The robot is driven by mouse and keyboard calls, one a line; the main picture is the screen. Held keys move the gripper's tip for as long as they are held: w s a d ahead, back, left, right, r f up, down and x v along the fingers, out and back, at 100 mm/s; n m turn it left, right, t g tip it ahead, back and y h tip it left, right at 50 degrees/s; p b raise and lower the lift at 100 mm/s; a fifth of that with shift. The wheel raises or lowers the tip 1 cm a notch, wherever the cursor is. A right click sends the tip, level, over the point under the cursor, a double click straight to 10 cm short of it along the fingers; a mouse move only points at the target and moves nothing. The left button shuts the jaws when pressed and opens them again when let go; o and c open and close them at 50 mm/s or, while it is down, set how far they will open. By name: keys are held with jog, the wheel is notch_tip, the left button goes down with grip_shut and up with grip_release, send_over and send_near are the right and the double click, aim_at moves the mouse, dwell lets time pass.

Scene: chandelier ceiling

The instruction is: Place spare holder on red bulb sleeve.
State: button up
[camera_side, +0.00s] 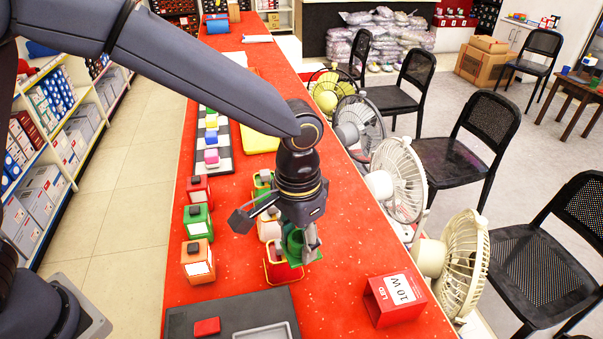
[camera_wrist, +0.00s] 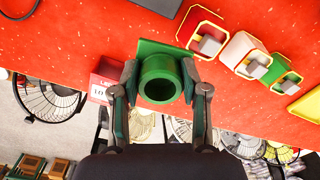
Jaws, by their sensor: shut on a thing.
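My gripper (camera_side: 302,243) is shut on a green holder (camera_side: 295,243), a short round tube on a square plate. In the wrist view the green holder (camera_wrist: 160,78) sits between the two fingers, its round opening facing the camera. The red bulb sleeve (camera_side: 396,299), a red box with a white "LED 10 W" label, stands on the red counter at the front right. The holder is to the left of the sleeve and apart from it in the side view. The sleeve (camera_wrist: 104,78) also shows in the wrist view, partly hidden behind the left finger.
Below and behind my gripper stand a yellow-trimmed red box (camera_side: 279,271), a pale box and a green box. Red, green (camera_side: 198,222) and orange (camera_side: 197,264) knobbed boxes stand left. A dark mat (camera_side: 225,318) lies in front. Fans (camera_side: 461,262) line the right edge.

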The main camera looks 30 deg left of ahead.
jog(key=s+d+r+m, duration=0.2)
jog(key=s+d+r, duration=0.2)
jog(key=s+d, duration=0.15)
send_over(381, 295)
jog(key=f, duration=0.9)
jog(key=shift+s+a+f, duration=0.1)
jog(key=shift+s+a, duration=0.1)
jog(key=shift+s, duration=0.05)
jog(key=shift+w+d+f, duration=0.2)
jog(key=shift+w+f, duration=0.05)
jog(key=shift+f, duration=1.75)
jog(key=shift+f, duration=0.15)
jog(key=o, duration=1.1)
jog(key=shift+c, duration=0.2)
